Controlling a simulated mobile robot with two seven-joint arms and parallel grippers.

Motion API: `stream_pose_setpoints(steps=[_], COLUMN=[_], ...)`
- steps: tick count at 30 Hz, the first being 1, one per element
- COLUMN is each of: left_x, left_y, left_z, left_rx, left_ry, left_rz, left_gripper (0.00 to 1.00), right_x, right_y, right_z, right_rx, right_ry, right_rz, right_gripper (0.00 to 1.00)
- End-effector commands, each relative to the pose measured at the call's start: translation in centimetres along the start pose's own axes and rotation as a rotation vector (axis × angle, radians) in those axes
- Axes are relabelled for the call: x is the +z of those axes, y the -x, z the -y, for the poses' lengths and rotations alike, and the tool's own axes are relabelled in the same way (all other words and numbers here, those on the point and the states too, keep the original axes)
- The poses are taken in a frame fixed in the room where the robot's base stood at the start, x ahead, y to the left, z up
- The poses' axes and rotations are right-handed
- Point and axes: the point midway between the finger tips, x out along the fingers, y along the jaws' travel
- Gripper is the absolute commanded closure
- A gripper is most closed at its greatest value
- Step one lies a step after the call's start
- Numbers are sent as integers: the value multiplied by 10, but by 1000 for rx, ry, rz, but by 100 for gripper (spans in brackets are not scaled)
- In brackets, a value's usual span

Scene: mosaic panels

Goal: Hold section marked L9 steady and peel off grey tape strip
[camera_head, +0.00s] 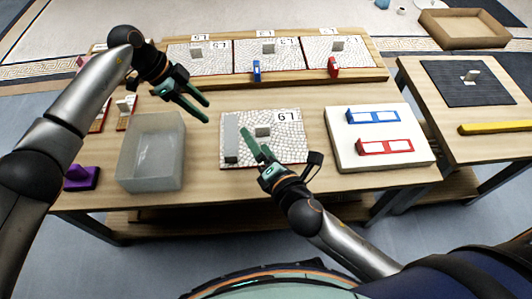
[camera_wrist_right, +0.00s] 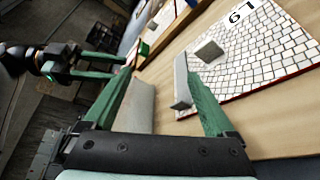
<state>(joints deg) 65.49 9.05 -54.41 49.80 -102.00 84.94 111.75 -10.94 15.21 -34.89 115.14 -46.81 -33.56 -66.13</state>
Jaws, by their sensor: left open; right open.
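The mosaic section marked L9 (camera_head: 290,151) lies flat near the table's front edge, with a small grey block (camera_head: 262,131) on it. The grey tape strip (camera_head: 231,128) runs along its left edge, with a raised tab at the near end. In the right wrist view the section (camera_wrist_right: 265,60) is at upper right, and the strip (camera_wrist_right: 181,75) shows beside the right-hand finger. My right gripper (camera_head: 257,150) is open over the section, seemingly empty; contact cannot be told.
An open grey bin (camera_head: 130,170) stands left of the section. A white board (camera_head: 345,143) with blue and red frames lies right. A long wooden panel (camera_head: 365,78) with several marked sections is behind. A purple block (camera_head: 82,178) is at front left.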

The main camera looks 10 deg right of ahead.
Motion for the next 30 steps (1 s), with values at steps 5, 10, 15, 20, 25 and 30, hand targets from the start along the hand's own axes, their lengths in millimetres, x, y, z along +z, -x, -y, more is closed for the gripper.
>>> stream_pose_setpoints(steps=[5,10,15,20,25,30], left_x=[0,0,0,0,0,0], left_y=[0,0,0,0,0,0], left_z=[0,0,0,0,0,0], left_rx=[0,0,0,0,0,0], left_ry=[0,0,0,0,0,0], left_rz=[0,0,0,0,0,0], left_gripper=[50,50,50,50,50,50], right_x=[-12,-12,-9,-5,2,11], right_y=[-8,-7,-6,-17,-45,-77], right_z=[29,42,47,50,58,65], right_rx=[-172,-288,-343,-351,-351,-350], right_ry=[472,783,924,946,944,941], right_rz=[58,96,114,118,118,117], right_gripper=[10,10,10,10,10,10])
